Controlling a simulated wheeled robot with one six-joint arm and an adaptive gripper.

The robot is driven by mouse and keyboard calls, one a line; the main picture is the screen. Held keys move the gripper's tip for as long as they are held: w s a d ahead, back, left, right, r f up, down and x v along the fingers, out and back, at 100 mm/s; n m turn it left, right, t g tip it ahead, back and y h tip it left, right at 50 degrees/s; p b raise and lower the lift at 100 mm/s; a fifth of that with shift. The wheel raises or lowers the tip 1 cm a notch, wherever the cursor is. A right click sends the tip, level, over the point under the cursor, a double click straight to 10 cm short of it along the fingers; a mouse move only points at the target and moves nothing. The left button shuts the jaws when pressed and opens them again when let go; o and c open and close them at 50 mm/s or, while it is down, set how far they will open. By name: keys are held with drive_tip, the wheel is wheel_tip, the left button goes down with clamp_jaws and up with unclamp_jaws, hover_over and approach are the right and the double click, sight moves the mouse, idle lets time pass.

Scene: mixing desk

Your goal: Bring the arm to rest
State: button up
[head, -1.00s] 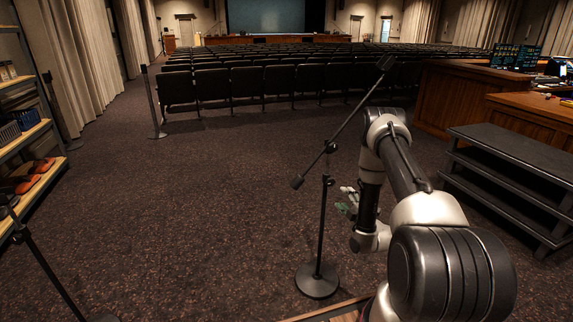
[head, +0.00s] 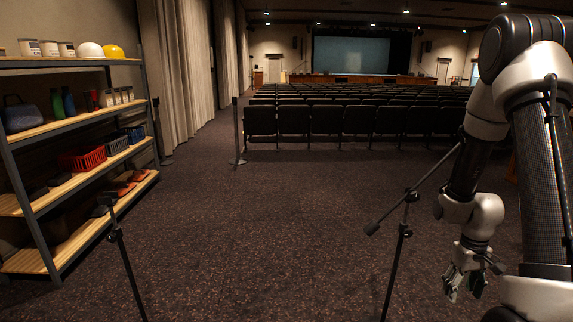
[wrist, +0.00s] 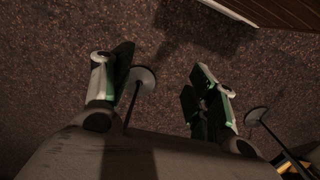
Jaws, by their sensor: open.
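My arm (head: 542,170) is bent at the right of the head view, with its upper links raised and its wrist hanging down. My gripper (head: 464,284) points down at the lower right, above the carpet.
A microphone stand (head: 402,235) stands just left of my gripper; a second stand (head: 124,262) is at lower left. A shelf rack (head: 60,127) with containers and helmets lines the left. Seat rows (head: 340,120) fill the back. The carpet (head: 260,230) between is clear.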

drive_tip(key=s+a+r+t, duration=0.1)
drive_tip(key=s+a+r, duration=0.3)
drive_tip(key=r, duration=0.6)
drive_tip(key=s+a+r+t, duration=0.2)
drive_tip(key=s+r, duration=0.4)
drive_tip(key=r, duration=0.5)
drive_tip(key=s+a+r+t, duration=0.2)
drive_tip(key=s+a+r, duration=0.3)
drive_tip(key=r, duration=0.6)
drive_tip(key=shift+s+a+m, duration=0.3)
drive_tip(key=shift+s+m, duration=0.05)
drive_tip(key=shift+m, duration=0.05)
